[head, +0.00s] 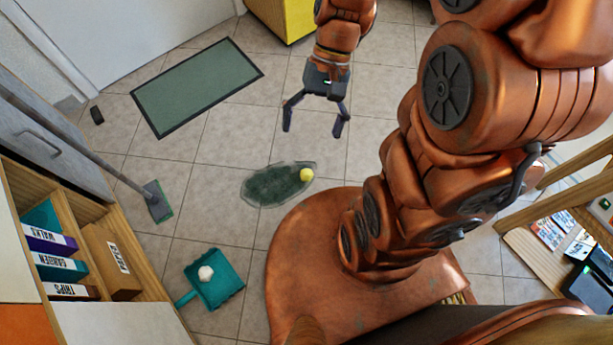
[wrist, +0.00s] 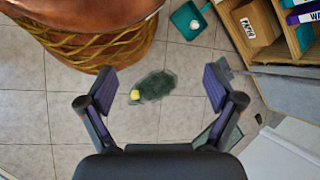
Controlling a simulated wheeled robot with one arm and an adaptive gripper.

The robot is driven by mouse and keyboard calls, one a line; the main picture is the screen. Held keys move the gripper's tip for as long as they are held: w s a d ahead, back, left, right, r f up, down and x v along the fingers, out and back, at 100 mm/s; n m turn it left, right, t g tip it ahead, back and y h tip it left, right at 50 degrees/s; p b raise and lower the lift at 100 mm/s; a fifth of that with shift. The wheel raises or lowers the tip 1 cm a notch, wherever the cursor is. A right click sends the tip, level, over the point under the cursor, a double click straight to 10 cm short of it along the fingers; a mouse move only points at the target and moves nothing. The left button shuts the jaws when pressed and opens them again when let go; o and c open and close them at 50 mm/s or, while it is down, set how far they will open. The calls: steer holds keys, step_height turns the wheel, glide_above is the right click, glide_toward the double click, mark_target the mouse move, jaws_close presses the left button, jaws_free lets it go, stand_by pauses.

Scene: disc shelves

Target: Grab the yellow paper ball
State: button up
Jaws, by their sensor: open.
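The yellow paper ball (head: 306,174) lies at the right end of a dark green oval patch (head: 272,186) on the tiled floor, close to my base. In the wrist view the ball (wrist: 135,95) shows at the left end of the patch (wrist: 156,86), between my finger lines but nearer the left finger. My gripper (head: 313,127) is open and empty. It hangs above the floor, beyond the ball in the head view. The gap between the fingers also shows in the wrist view (wrist: 160,90). Nothing hides the ball.
A teal dustpan (head: 215,283) with a white crumpled ball (head: 206,273) lies on the floor at lower left. A broom head (head: 157,200) rests near the wooden shelf (head: 150,290) with binders. A green mat (head: 197,86) lies further off. The floor around the ball is clear.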

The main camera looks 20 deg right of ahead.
steer(key=w+f+m+y+b, duration=0.45)
steer(key=w+f, duration=0.55)
steer(key=f, duration=0.5)
steer(key=m+t+y+b, duration=0.4)
steer(key=m+t+b, duration=0.4)
steer(key=m+b, duration=0.25)
glide_above(313, 174)
steer(key=d, duration=0.1)
step_height(313, 174, down, 32)
steer(key=s+d+f+m+t+b, duration=0.1)
steer(key=f, duration=0.4)
steer(key=s+d+f+m+t+b, duration=0.1)
steer(key=f+m, duration=0.1)
steer(key=f, duration=0.4)
steer(key=s+d+f+m+t+h+b, duration=0.1)
steer(key=f+m, duration=0.1)
steer(key=f, duration=0.3)
steer(key=shift+d+f, duration=0.35)
steer(key=shift+f, duration=0.3)
steer(key=shift+w+a+f+b, duration=0.1)
steer(key=shift+a+f+b, duration=0.1)
steer(key=shift+a+b, duration=0.1)
steer(key=b+x, duration=0.3)
steer(key=x, duration=0.3)
steer(key=shift+w+d+f, duration=0.1)
steer(key=shift+w+d, duration=0.05)
steer(key=shift+d, duration=0.05)
steer(key=shift+w+a+f+b, duration=0.1)
steer(key=shift+w+a+b, duration=0.15)
steer(key=shift+a+b, duration=0.15)
